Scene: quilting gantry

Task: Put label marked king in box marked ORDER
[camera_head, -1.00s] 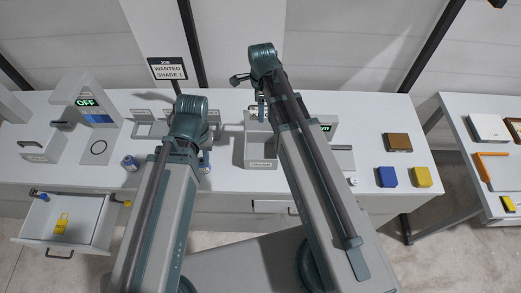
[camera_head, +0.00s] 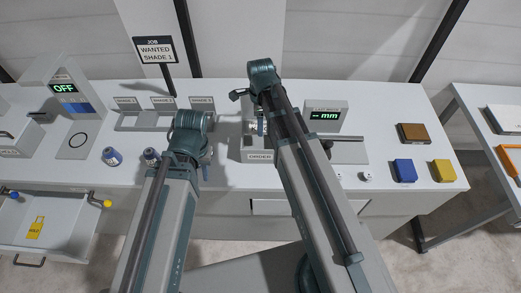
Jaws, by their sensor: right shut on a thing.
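The grey box marked ORDER (camera_head: 260,157) stands on the table in the middle, partly hidden behind my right arm. My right gripper (camera_head: 262,126) points down over this box, mostly hidden by its own wrist. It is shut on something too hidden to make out. No label reading king can be made out. My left gripper (camera_head: 206,168) hangs low at the table's front edge, left of the ORDER box. Its fingers are mostly hidden behind its wrist, so its opening does not show.
An open drawer (camera_head: 85,240) at left holds a yellow tag (camera_head: 36,228). Blue-capped jars (camera_head: 112,156) stand near the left gripper. Shade bins (camera_head: 130,122) are behind it. A display (camera_head: 325,116), brown box (camera_head: 413,133), blue block (camera_head: 404,170) and yellow block (camera_head: 443,170) stand right.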

